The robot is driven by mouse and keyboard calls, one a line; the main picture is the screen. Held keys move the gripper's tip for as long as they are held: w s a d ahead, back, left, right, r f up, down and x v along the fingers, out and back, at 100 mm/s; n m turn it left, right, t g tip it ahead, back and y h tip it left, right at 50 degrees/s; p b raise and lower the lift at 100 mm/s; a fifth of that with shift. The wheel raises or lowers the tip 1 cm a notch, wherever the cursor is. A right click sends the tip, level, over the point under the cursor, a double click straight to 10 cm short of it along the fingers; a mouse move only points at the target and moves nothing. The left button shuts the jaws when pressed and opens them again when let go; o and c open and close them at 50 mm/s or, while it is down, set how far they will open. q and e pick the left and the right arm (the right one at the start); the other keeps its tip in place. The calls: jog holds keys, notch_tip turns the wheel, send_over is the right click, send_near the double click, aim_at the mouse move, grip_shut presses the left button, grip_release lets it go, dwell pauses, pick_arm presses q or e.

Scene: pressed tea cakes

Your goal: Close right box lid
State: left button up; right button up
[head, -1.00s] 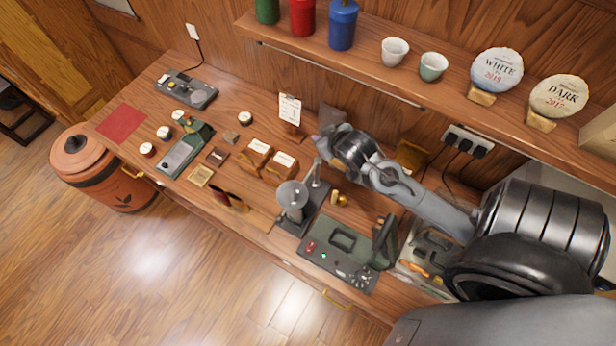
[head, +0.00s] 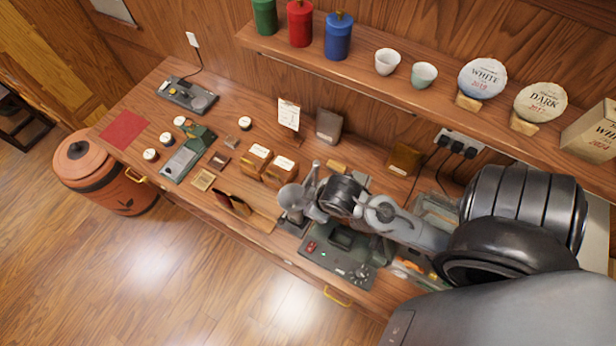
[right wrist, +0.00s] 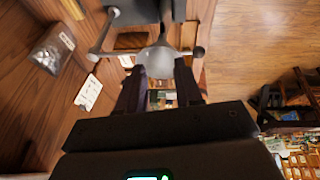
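Two small brown boxes with white labels stand side by side mid-counter: the left box (head: 257,158) and the right box (head: 279,171). I cannot clearly tell how their lids stand. My left gripper is out of view.
The press shows beyond my fingers in the right wrist view (right wrist: 158,58). A green-black control device (head: 340,262) sits under my right arm. A white card (head: 289,114) and a dark pouch (head: 329,126) stand at the back. The shelf (head: 420,95) overhangs the counter.

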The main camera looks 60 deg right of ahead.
jog(key=shift+s+a+r+y, duration=0.1)
jog(key=shift+s+a+y, duration=0.15)
jog(key=shift+a, duration=0.5)
jog(key=shift+s+a+r+y, duration=0.1)
jog(key=shift+s+a+y, duration=0.1)
jog(key=shift+a, duration=0.55)
